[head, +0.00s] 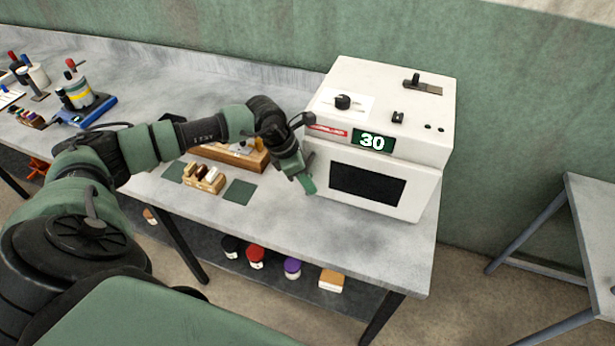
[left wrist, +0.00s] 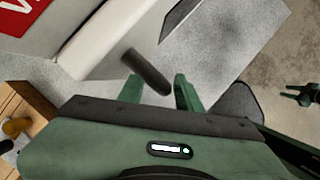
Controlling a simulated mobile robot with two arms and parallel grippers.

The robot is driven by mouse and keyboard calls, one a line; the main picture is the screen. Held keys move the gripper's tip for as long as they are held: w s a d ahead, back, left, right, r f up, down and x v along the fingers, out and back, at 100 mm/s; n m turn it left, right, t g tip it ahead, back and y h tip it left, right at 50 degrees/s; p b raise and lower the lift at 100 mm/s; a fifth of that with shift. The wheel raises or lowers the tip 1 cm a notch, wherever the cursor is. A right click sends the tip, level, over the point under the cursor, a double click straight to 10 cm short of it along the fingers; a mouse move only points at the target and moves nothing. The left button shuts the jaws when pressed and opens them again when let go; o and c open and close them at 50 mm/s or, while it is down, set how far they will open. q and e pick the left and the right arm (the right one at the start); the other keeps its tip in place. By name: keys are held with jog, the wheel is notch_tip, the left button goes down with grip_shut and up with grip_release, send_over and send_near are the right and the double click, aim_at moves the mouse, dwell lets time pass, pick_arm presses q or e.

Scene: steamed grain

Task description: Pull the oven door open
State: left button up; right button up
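The white oven (head: 420,185) stands on the workbench at right centre, its door with the dark window (head: 367,184) facing front; the door looks shut. My left gripper (head: 306,184) is at the door's left side in the head view. In the left wrist view its two green fingers (left wrist: 158,82) are apart, with a dark bar-shaped handle (left wrist: 147,70) reaching between their tips. I cannot tell whether they touch it. In the head view the handle is hidden by the gripper. My right gripper (left wrist: 298,95) shows small at the right edge of the left wrist view, its prongs apart.
The grey workbench (head: 385,250) has bare room in front of the oven. A wooden tray (head: 235,156) and a small wooden block rack (head: 205,180) sit left of it. Several jars stand on the lower shelf. A second table (head: 595,215) is at the right.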

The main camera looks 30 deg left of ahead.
pick_arm(q)
grip_shut()
dwell(1.3)
